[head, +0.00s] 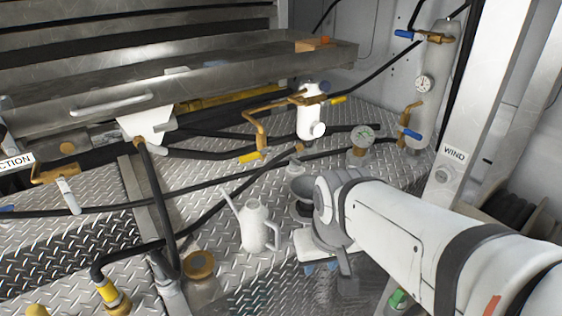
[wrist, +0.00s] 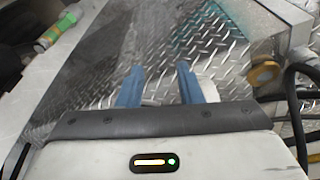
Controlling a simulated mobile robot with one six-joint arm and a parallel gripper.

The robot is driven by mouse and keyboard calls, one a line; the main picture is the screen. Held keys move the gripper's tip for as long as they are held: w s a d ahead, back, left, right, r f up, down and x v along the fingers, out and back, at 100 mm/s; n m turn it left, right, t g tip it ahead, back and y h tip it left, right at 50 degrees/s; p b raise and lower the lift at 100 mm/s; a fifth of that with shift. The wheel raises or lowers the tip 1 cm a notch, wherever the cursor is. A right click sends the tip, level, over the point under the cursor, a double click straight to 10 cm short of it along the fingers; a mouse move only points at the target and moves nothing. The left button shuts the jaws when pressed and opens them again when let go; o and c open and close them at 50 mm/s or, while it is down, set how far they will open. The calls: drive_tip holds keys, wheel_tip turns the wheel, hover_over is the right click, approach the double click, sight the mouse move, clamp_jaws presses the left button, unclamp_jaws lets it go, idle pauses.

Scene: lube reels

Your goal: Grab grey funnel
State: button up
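A grey funnel-like cup (head: 300,172) stands on the tread plate in the head view, just behind and left of my arm's wrist joint. My arm partly hides its right side and lower part. My gripper (head: 320,267) is below and nearer than this cup, pointing down, apart from it. In the wrist view my gripper (wrist: 158,72) has its two blue fingers spread, with only bare tread plate between them. The funnel cannot be made out in the wrist view.
A white long-spouted can (head: 256,226) stands close left of my gripper. A brass fitting (head: 199,264) is farther left. Black hoses (head: 225,195) cross the plate.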

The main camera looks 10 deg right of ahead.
drive_tip(key=shift+a, duration=0.1)
drive_tip(key=w+d+r+m+h+p, duration=0.1)
drive_tip(key=w+d+m+p, duration=0.3)
drive_tip(key=w, duration=0.8)
drive_tip(key=w+d+r+m+h+p, duration=0.15)
drive_tip(key=w+d+m, duration=0.3)
drive_tip(key=w, duration=0.65)
drive_tip(key=shift+t, duration=0.4)
drive_tip(key=x, duration=0.2)
drive_tip(key=d+p+x, duration=0.1)
drive_tip(key=x, duration=0.4)
drive_tip(key=shift+w+d+r+p, duration=0.1)
drive_tip(key=shift+w+d+p, duration=0.1)
drive_tip(key=shift+w+p, duration=0.25)
drive_tip(key=shift+w+d+f, duration=0.1)
drive_tip(key=shift+w+f, duration=0.1)
drive_tip(key=shift+f, duration=0.3)
drive_tip(key=shift+c, duration=0.3)
clamp_jaws()
